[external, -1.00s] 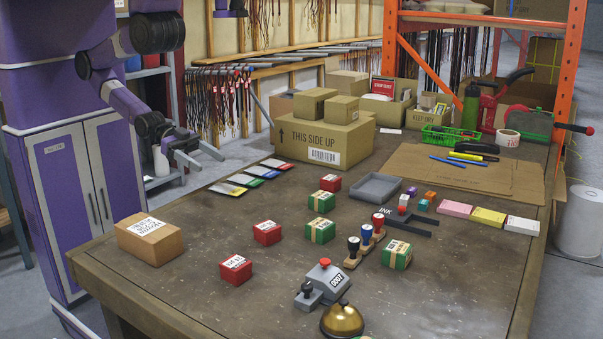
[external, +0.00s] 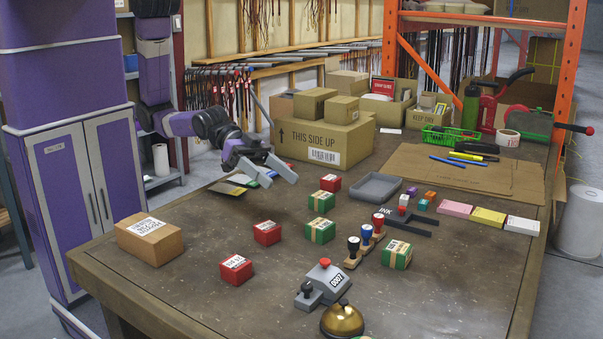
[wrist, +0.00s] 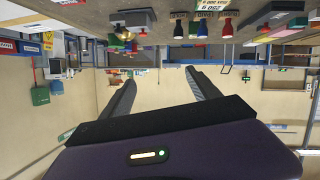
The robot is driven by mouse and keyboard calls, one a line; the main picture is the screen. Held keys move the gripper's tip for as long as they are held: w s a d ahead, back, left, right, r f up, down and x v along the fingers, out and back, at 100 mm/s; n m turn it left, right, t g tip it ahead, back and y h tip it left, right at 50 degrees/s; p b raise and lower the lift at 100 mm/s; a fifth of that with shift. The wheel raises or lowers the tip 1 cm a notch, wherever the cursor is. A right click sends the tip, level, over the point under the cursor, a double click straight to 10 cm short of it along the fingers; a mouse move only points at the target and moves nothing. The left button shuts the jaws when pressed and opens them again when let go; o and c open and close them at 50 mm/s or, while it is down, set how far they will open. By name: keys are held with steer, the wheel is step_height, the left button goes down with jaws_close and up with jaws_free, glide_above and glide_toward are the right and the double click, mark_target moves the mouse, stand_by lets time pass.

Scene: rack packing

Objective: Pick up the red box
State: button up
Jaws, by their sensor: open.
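Three red boxes with white labels lie on the workbench: one at the front left (external: 236,269), one behind it (external: 267,232), and one farther back (external: 331,183). I cannot tell which one the task means. My gripper (external: 281,173) is open and empty. It hangs above the bench's back left part, over the coloured cards, apart from every red box. The wrist view shows the two dark fingers (wrist: 160,88) spread with nothing between them. No red box can be made out with certainty there.
Green boxes (external: 321,230) stand beside the red ones. A cardboard box (external: 149,241) sits at the left edge. Stamps (external: 366,240), a numbering machine (external: 323,283) and a brass bell (external: 342,319) stand at right and front. Large cartons (external: 324,143) stand behind my gripper. Bare bench (external: 200,278) lies front left.

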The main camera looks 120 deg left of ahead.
steer(key=w+d+n+g+y+p, duration=0.1)
steer(key=w+d+n+g+p, duration=0.2)
steer(key=w, duration=0.4)
steer(key=n+g+y, duration=0.3)
steer(key=n+g, duration=0.7)
steer(key=n, duration=0.1)
glide_above(267, 226)
steer(key=s+d, duration=0.1)
step_height(267, 226, down, 6)
steer(key=shift+s+f, duration=0.15)
steer(key=shift+f, duration=0.1)
steer(key=shift+w+a+f+p, duration=0.2)
steer(key=shift+f+p, duration=0.1)
steer(key=shift+f, duration=1)
steer(key=shift+w+a+f+p, duration=0.2)
steer(key=shift+f+p, duration=0.1)
steer(key=shift+f, duration=0.95)
steer(key=shift+w+a+f+p, duration=0.2)
steer(key=shift+f+p, duration=0.1)
steer(key=shift+f, duration=1)
steer(key=shift+c, duration=0.2)
steer(key=c, duration=1.5)
